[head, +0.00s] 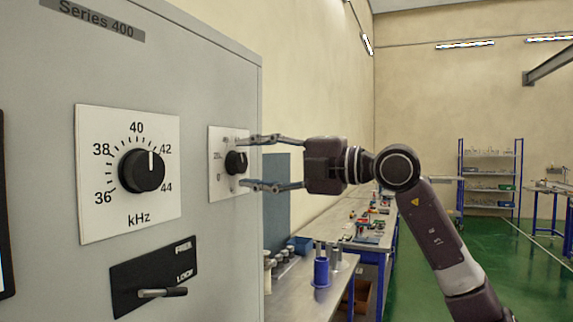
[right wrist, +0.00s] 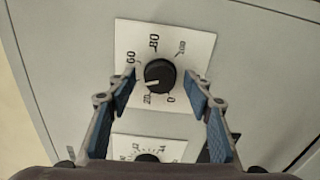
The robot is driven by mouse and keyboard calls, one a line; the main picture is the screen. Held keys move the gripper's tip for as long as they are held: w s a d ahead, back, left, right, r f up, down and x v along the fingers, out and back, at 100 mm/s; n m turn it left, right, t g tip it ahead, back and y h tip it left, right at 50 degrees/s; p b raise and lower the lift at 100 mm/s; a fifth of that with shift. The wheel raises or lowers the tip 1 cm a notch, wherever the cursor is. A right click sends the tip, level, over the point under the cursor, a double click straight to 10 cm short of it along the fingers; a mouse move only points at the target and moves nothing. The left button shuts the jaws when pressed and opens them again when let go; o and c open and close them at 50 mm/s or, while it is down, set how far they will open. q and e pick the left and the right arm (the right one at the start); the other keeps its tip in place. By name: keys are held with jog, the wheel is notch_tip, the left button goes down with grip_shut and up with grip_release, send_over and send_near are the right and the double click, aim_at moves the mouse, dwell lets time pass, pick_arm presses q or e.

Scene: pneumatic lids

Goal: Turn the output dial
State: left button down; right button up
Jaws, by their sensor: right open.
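The output dial is a small black knob (head: 236,162) on a white scale plate, on the grey cabinet's front. In the right wrist view the knob (right wrist: 160,75) shows a white pointer line toward the left, between the 20 and 60 marks. My right gripper (head: 242,162) is open in front of this plate. One finger is above the knob and one below it in the head view. In the right wrist view its blue-padded fingers (right wrist: 162,80) stand on either side of the knob, with gaps. My left gripper is not in view.
A larger kHz dial (head: 142,170) points near 42 on the same cabinet. A FREE/LOCK lever (head: 160,293) sits below it. The kHz dial's plate also shows in the right wrist view (right wrist: 122,148). Workbenches (head: 312,285) with a blue container (head: 321,271) stand beyond the cabinet.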

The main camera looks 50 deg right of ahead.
jog(key=v, duration=1.1)
jog(key=shift+w+d, duration=0.1)
